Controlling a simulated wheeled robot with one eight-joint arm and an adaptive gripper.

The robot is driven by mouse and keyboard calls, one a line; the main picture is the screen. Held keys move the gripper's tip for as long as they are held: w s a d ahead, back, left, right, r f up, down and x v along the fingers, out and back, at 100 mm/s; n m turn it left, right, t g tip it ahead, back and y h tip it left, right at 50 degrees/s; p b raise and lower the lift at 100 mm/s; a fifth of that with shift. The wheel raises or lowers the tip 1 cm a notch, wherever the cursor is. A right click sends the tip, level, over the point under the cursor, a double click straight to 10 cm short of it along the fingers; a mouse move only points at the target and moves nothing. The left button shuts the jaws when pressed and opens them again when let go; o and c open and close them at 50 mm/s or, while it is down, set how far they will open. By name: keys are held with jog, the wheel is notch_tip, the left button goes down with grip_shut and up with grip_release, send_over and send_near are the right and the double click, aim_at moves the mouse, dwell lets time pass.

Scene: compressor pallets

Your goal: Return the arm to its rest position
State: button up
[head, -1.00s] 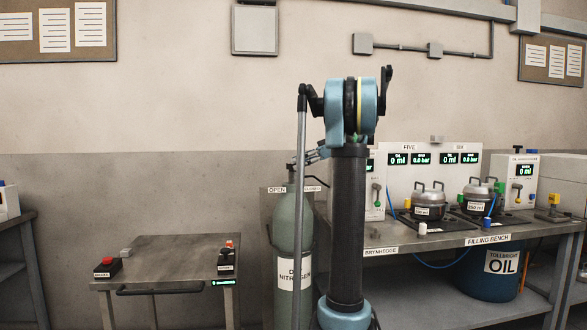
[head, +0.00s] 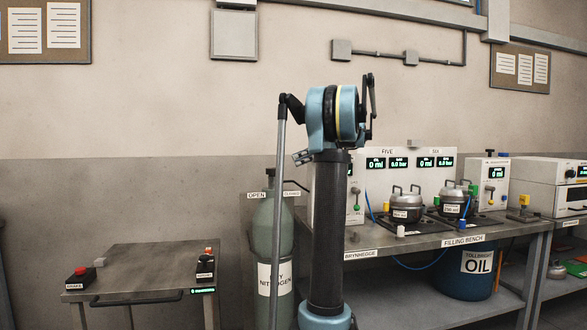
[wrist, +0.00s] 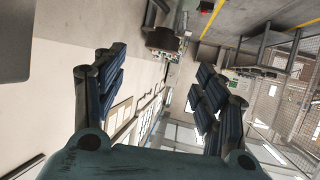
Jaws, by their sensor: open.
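My arm stands in the middle of the head view, its dark upright link topped by a blue joint housing with a thin dark rod hanging at its left. My gripper (wrist: 157,90) shows in the wrist view with its two dark-padded fingers wide apart.
A small metal table (head: 150,262) with a red button (head: 81,276) stands left. A green nitrogen cylinder (head: 272,232) is close behind the arm. The filling bench (head: 420,240) at right bears two pots (head: 407,206) and displays; a blue oil drum (head: 470,275) sits below.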

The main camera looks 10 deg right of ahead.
jog(key=s+a+f+m+g+h, duration=0.1)
jog(key=s+a+f+m+h, duration=0.25)
jog(key=s+a+f, duration=0.6)
jog(key=s+a+f+m+g+h, duration=0.1)
jog(key=s+a+f+m+h, duration=0.3)
jog(key=s+f, duration=0.55)
jog(key=s+d+f+m+h, duration=0.1)
jog(key=s+f+m+h, duration=0.1)
jog(key=s+f, duration=0.9)
jog(key=s+d+f+m+t+h, duration=0.1)
jog(key=s+f+m, duration=0.4)
jog(key=s+f, duration=0.6)
jog(key=shift+s+d+h, duration=0.2)
jog(key=shift+d+h, duration=0.55)
jog(key=shift+h, duration=0.5)
jog(key=shift+m, duration=0.25)
jog(key=shift+w+f, duration=0.25)
jog(key=shift+w, duration=0.2)
